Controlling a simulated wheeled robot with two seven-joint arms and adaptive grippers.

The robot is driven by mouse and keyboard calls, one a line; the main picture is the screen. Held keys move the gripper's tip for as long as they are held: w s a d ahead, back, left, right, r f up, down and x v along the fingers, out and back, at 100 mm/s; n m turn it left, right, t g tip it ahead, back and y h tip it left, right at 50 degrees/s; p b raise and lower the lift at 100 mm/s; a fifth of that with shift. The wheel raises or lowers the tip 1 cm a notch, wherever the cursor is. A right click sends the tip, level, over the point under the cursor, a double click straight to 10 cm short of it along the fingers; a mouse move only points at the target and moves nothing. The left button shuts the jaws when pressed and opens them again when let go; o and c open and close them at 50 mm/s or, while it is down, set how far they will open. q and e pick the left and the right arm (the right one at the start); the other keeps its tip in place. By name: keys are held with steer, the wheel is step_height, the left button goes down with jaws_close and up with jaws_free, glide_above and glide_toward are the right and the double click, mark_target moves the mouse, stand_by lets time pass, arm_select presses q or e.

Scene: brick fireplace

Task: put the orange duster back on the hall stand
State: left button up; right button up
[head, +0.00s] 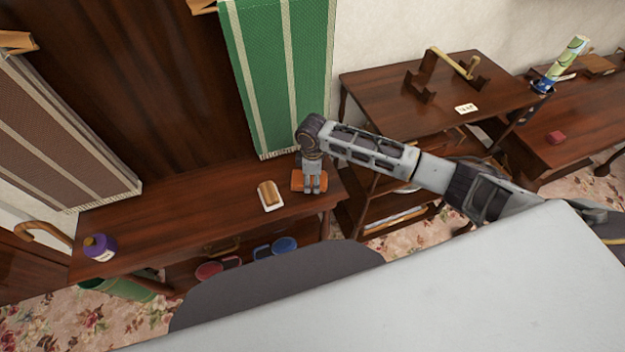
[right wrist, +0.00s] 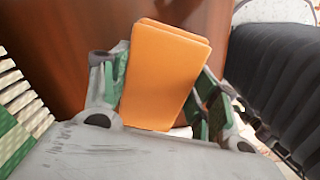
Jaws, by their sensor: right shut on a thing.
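The orange duster (head: 298,182) is a block-like orange piece at the right end of the hall stand's dark wooden shelf (head: 190,215). My right gripper (head: 313,191) points down over it and is shut on it. In the right wrist view the duster (right wrist: 165,75) fills the space between the two green-padded fingers. I cannot tell whether its underside touches the shelf. My left gripper is not in view.
A tan-topped brush (head: 270,194) lies left of the duster; a purple bottle (head: 99,246) stands at the shelf's left end. A green striped cloth (head: 280,70) hangs behind my gripper. A side table (head: 380,85) stands right. The shelf's middle is clear.

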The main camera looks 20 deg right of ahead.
mark_target(312, 178)
steer(key=shift+f, duration=0.4)
steer(key=shift+f, duration=0.15)
steer(key=o, duration=1)
step_height(312, 178, up, 12)
steer(key=shift+r, duration=0.15)
stand_by(0.6)
